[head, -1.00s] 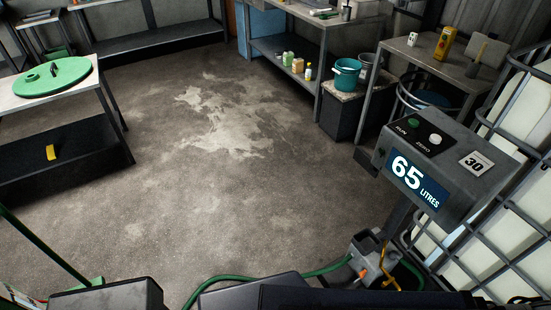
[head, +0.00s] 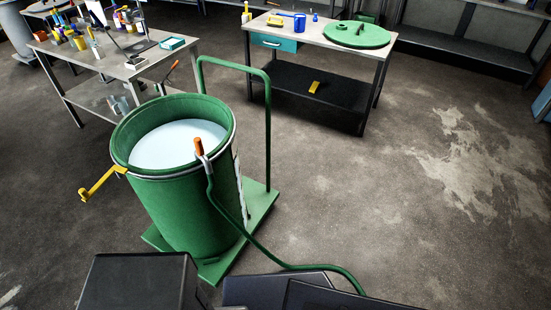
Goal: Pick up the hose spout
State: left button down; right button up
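The hose spout (head: 199,148), with an orange end and a grey part below it, is at the right front rim of a green drum (head: 185,215). Its green hose (head: 232,222) runs down the drum's side and off to the lower right. The drum is open and holds a pale, whitish content (head: 178,143). Whether the spout is hooked on the rim or only leans on it is hard to tell. Neither of my grippers is in view; only dark parts of my own body show along the bottom edge.
The drum stands on a green trolley (head: 262,205) with a tall handle. A yellow lever (head: 97,186) sticks out from the drum's left rim. Behind are a cluttered bench (head: 150,66) and a table with a green lid (head: 357,35). The floor to the right is clear.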

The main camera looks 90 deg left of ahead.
aim_at(199, 153)
jog(key=u, duration=3.55)
